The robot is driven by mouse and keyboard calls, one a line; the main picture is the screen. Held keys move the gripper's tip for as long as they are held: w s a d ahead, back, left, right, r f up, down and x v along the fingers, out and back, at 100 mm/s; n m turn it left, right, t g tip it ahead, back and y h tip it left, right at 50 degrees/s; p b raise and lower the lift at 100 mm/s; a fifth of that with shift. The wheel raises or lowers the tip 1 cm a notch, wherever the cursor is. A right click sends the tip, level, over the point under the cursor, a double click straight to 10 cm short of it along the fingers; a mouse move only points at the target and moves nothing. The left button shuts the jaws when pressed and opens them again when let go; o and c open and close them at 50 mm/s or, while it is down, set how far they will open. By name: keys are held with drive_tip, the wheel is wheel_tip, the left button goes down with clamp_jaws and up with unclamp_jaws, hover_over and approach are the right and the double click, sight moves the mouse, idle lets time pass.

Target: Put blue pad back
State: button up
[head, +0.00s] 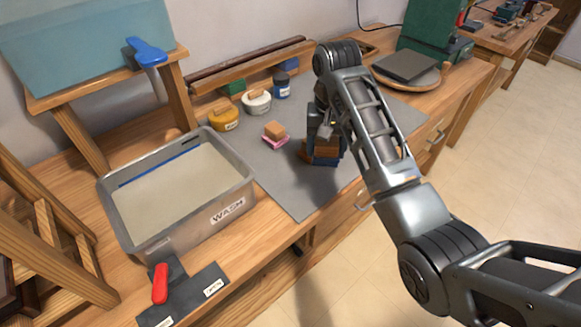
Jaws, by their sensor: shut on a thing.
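The blue pad (327,161) shows as a dark blue layer under a brown wooden block (312,153) on or just above the grey mat (305,195). My gripper (322,138) points down over it from behind my forearm and is shut on the blue pad's brown block. The fingertips are partly hidden, and I cannot tell whether the pad touches the mat. A similar pink pad (275,142) with a light wooden block on top sits to the left on the mat.
A grey tub labelled WASH (228,209) stands left of the mat. The mat's front part is clear.

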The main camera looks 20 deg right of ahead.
drive_tip(key=b, duration=0.2)
hover_over(291, 174)
wheel_tip(291, 174, down, 5)
drive_tip(key=shift+f, duration=0.15)
drive_tip(key=shift+a+f, duration=0.1)
drive_tip(key=shift+f, duration=1.9)
drive_tip(key=shift+f, duration=0.15)
drive_tip(key=o, duration=0.9)
drive_tip(key=shift+o, duration=0.2)
wheel_tip(291, 174, up, 12)
drive_tip(key=p, duration=0.1)
drive_tip(key=shift+r+p, duration=0.2)
drive_tip(key=shift+p, duration=0.1)
